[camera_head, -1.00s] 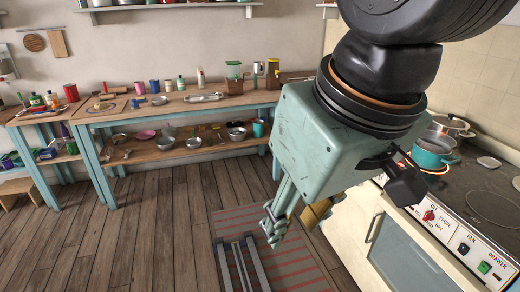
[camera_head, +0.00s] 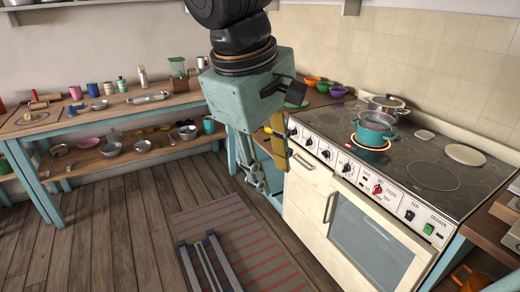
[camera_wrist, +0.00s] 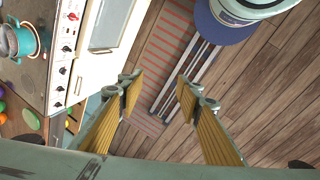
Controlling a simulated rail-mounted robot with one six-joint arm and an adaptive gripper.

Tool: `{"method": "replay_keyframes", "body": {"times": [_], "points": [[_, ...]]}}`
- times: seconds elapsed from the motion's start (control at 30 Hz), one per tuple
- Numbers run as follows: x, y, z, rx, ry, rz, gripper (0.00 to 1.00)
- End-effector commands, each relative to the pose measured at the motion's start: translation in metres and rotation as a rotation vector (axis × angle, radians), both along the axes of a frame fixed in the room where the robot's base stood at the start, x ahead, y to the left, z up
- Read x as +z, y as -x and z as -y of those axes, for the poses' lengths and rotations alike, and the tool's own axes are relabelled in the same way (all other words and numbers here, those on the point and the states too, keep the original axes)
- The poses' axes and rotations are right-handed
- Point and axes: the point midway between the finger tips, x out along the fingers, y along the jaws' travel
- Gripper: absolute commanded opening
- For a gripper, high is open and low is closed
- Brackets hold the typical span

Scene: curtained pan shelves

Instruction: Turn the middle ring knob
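The stove's front panel carries a row of knobs. Several dark-and-white knobs (camera_head: 325,154) run along its left and middle part, and a red knob (camera_head: 377,189) sits further right. I cannot tell which is the middle ring knob. My gripper (camera_head: 268,180) hangs pointing down in front of the stove's left end, apart from the knobs. In the wrist view its yellow-padded fingers (camera_wrist: 160,92) are wide apart with nothing between them.
A teal pot (camera_head: 374,128) stands on a glowing ring of the hob, with a lidded pan (camera_head: 386,103) behind it. The oven door handle (camera_head: 329,208) juts out below the panel. A wooden bench (camera_head: 110,108) lines the back wall.

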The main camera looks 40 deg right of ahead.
Motion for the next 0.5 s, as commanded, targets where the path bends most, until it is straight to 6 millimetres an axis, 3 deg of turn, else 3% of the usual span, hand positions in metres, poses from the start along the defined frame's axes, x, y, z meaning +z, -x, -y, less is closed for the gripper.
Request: {"method": "replay_keyframes", "body": {"times": [0.5], "points": [[-0.016, -0.045, 0.08, 0.077, 0.163, -0.205, 0.32]]}}
